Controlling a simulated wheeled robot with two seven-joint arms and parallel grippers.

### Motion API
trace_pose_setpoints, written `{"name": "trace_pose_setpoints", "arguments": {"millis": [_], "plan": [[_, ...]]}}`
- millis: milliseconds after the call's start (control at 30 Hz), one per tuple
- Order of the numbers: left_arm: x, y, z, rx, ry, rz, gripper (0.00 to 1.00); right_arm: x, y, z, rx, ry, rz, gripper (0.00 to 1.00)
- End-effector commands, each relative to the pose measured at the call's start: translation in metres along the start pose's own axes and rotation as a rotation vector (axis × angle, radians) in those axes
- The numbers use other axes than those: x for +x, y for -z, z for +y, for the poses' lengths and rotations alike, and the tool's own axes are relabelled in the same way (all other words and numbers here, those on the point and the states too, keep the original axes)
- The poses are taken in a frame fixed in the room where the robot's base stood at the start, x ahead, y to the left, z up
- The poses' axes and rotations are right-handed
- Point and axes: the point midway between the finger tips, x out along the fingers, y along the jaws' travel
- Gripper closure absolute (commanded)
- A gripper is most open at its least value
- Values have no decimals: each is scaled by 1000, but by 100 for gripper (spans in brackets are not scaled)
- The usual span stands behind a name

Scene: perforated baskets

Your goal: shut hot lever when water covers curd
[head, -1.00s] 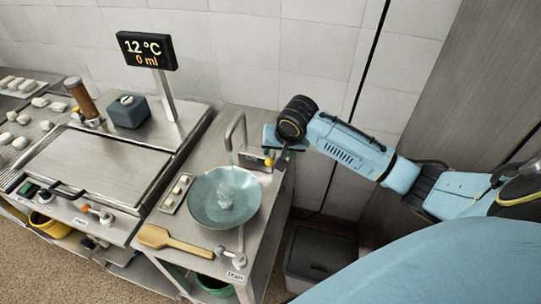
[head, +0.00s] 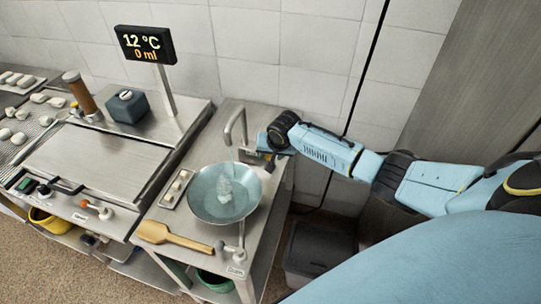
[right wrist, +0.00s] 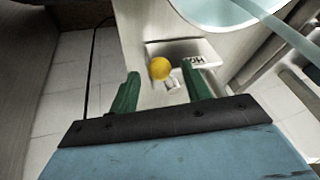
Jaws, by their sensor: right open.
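The blue-grey bowl (head: 205,205) stands under the curved metal tap (head: 229,128). A pale lump, the curd (head: 225,190), shows in the middle of the bowl; I cannot tell how far water covers it. In the head view my right gripper (head: 268,160) largely hides the lever. My left gripper is not in view.
A display (head: 146,44) reads 12 °C and 0 ml. A wooden paddle (head: 168,236) and a drain lever (head: 230,250) lie at the counter's front. A small tray (head: 176,188) sits left of the bowl. A grey bin (head: 318,252) stands on the floor to the right.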

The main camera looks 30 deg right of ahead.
Motion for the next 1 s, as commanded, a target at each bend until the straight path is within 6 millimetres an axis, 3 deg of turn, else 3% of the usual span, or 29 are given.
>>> {"name": "trace_pose_setpoints", "arguments": {"millis": [467,800,1000], "plan": [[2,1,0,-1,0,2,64,9,0,0,0,0,0,53],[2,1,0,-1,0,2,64,9,0,0,0,0,1,96],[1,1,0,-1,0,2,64,9,0,1,-14,6,-2,96]]}}
